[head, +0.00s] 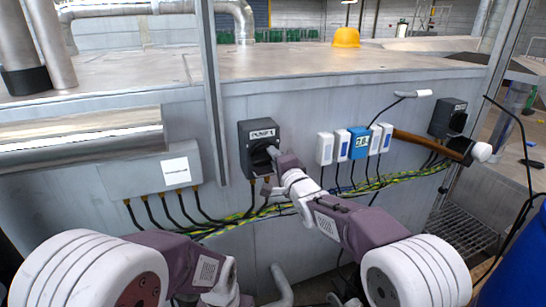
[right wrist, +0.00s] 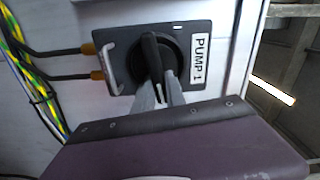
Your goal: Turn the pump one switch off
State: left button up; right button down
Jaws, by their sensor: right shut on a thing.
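The pump one switch is a dark grey box (head: 246,150) labelled PUMP 1 on the metal panel. In the right wrist view the box (right wrist: 190,80) fills the upper middle. Its black rotary handle (right wrist: 152,48) lies roughly parallel to the label's text. My right gripper (head: 272,158) is at the front of the box. In the right wrist view its two fingers (right wrist: 160,88) are shut on the handle, partly hiding its near end. My left arm shows low in the head view, but its gripper is out of view.
White switch modules and a blue one (head: 358,143) stand right of the box. A second dark switch (head: 448,118) is farther right, near a brown-handled tool (head: 425,143). A grey junction box (head: 150,172) is on the left. Yellow-green cables (head: 385,184) run below.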

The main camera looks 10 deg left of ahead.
jog(key=shift+f+m, duration=0.2)
jog(key=shift+m, duration=0.6)
jog(key=c, duration=1.4)
grip_release()
jog(key=shift+d, duration=0.15)
